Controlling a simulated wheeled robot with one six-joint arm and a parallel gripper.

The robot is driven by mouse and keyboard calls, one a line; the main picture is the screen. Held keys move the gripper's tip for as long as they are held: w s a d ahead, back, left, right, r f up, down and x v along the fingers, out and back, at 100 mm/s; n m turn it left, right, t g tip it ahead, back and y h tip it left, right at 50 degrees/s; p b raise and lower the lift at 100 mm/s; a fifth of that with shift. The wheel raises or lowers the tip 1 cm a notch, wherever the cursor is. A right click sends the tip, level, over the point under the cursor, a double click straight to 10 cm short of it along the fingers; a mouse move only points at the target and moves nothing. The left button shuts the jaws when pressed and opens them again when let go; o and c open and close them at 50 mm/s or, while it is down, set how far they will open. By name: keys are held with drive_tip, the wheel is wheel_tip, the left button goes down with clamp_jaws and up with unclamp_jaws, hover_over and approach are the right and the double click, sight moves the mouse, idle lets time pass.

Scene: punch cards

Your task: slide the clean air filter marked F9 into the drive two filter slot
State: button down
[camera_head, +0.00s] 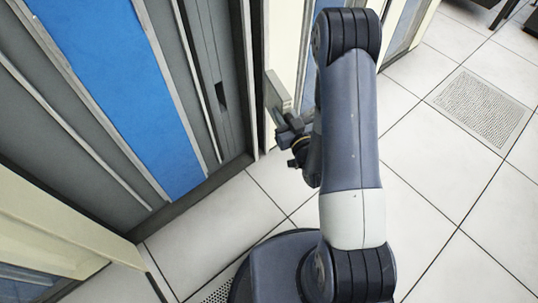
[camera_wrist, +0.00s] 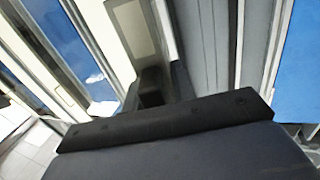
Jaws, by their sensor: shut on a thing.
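My gripper (camera_head: 287,124) is shut on a flat, pale grey-framed panel, the air filter (camera_head: 275,93), and holds it on edge beside the cabinet front. In the wrist view the filter (camera_wrist: 134,28) shows a beige face and grey frame beyond the dark gripper fingers (camera_wrist: 153,86). No F9 mark can be read on it. A narrow dark opening (camera_head: 221,96) shows in the grey cabinet panel left of the filter; I cannot tell whether it is the drive two filter slot. The filter is apart from this opening.
A tall cabinet with a blue panel (camera_head: 120,85) and grey strips fills the left. Cream cabinet parts (camera_head: 285,35) stand behind the filter. A cream panel (camera_head: 55,235) is at lower left.

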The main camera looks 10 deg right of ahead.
drive_tip(key=a+f+n+g+y+b, duration=0.1)
drive_tip(key=a+f+n+y+b, duration=0.1)
drive_tip(key=f+b, duration=0.6)
drive_tip(key=a+f+n+g+y+b, duration=0.1)
drive_tip(key=a+f+y+b, duration=0.15)
drive_tip(key=f+b, duration=0.6)
drive_tip(key=r+p+x, duration=0.2)
drive_tip(key=x, duration=1.2)
drive_tip(key=shift+a+r, duration=0.2)
drive_tip(key=shift+a, duration=0.2)
drive_tip(key=shift+s+b, duration=0.1)
drive_tip(key=shift+b, duration=0.6)
